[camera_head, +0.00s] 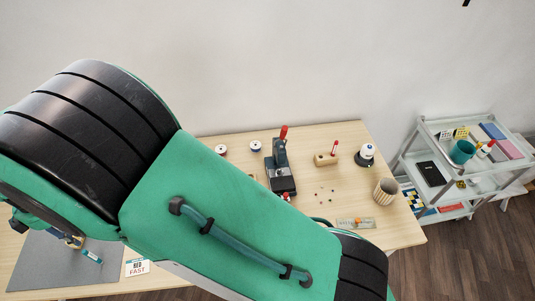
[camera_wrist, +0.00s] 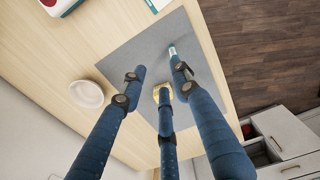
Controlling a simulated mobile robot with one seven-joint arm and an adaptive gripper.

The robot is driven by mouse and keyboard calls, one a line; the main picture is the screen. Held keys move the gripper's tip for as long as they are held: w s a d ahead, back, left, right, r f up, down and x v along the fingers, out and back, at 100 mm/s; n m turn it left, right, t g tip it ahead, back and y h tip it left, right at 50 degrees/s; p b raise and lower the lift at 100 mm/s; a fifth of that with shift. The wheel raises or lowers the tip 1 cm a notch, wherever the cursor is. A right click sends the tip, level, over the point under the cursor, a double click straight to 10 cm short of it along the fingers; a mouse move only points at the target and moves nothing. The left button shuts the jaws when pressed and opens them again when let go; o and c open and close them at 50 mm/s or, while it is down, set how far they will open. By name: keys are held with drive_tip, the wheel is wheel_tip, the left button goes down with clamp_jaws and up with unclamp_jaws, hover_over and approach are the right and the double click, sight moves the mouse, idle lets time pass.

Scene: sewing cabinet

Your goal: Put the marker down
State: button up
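The marker, a short blue-teal stick with a pale band (camera_head: 92,257), shows over the grey mat (camera_head: 45,268) at the lower left of the head view. In the wrist view its teal and white end (camera_wrist: 172,51) shows just beyond the tip of the right finger. I cannot tell whether it touches that finger. My gripper (camera_wrist: 160,75) has its dark blue fingers spread over the mat (camera_wrist: 125,52), with nothing gripped between them. A yellow item (camera_wrist: 157,92) shows by the tip of the middle finger, partly hidden. My arm hides much of the table in the head view.
A white round dish (camera_wrist: 88,94) stands left of the mat. A small card (camera_head: 137,267) lies right of the mat in the head view. A dark machine (camera_head: 281,172), a wooden block (camera_head: 326,159) and a ribbed cup (camera_head: 386,191) stand farther right. A shelf cart (camera_head: 424,133) stands beyond.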

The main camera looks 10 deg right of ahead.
drive_tip(key=w+d+r+m+t, duration=0.1)
drive_tip(key=w+d+r+m, duration=0.1)
drive_tip(key=w+d+r, duration=0.45)
drive_tip(key=w+d+r+m, duration=0.35)
drive_tip(key=d+r, duration=0.45)
drive_tip(key=d, duration=0.4)
drive_tip(key=w+d+r+m, duration=0.1)
drive_tip(key=d+r, duration=0.2)
drive_tip(key=d, duration=0.4)
drive_tip(key=w+d+r+m+t+y, duration=0.1)
drive_tip(key=d+r+m, duration=0.15)
drive_tip(key=d, duration=0.45)
drive_tip(key=w+d+r+m, duration=0.1)
drive_tip(key=d+r, duration=0.3)
drive_tip(key=d, duration=0.3)
drive_tip(key=s+d+r+m+t, duration=0.1)
drive_tip(key=s+d+r+m, duration=0.15)
drive_tip(key=d, duration=0.65)
drive_tip(key=s+d+r+m+t, duration=0.15)
drive_tip(key=s+d, duration=0.25)
drive_tip(key=d, duration=0.5)
drive_tip(key=s+d+f+m+t+h, duration=0.1)
drive_tip(key=s+d+m, duration=0.5)
drive_tip(key=s+d, duration=0.7)
drive_tip(key=shift+s+d+f, duration=0.2)
drive_tip(key=shift+d+f, duration=0.05)
drive_tip(key=shift+d, duration=0.4)
